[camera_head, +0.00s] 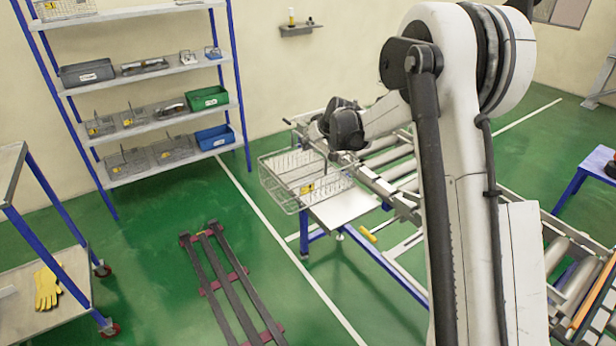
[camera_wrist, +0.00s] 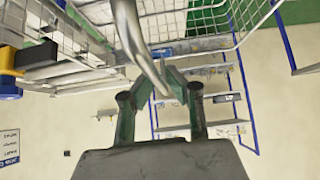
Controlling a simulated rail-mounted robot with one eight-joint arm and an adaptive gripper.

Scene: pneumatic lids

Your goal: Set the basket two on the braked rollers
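A wire basket (camera_head: 282,196) with a yellow label hangs from my gripper (camera_head: 318,143), at the left end of the roller conveyor. I cannot read the number on the label. In the wrist view my green fingers (camera_wrist: 160,80) close around a grey curved handle bar (camera_wrist: 138,45), with the wire mesh (camera_wrist: 275,12) beyond it. The basket appears to be in the air, partly in front of a pale plate (camera_head: 345,208). Grey rollers (camera_head: 388,157) lie to its right, partly hidden by my arm. I cannot tell which rollers are braked.
A blue shelf rack (camera_head: 232,75) with several baskets and bins stands at the back left. A dark rail frame (camera_head: 225,285) lies on the green floor. A trolley with a yellow glove (camera_head: 46,287) stands at left. More rollers (camera_head: 575,262) run at lower right.

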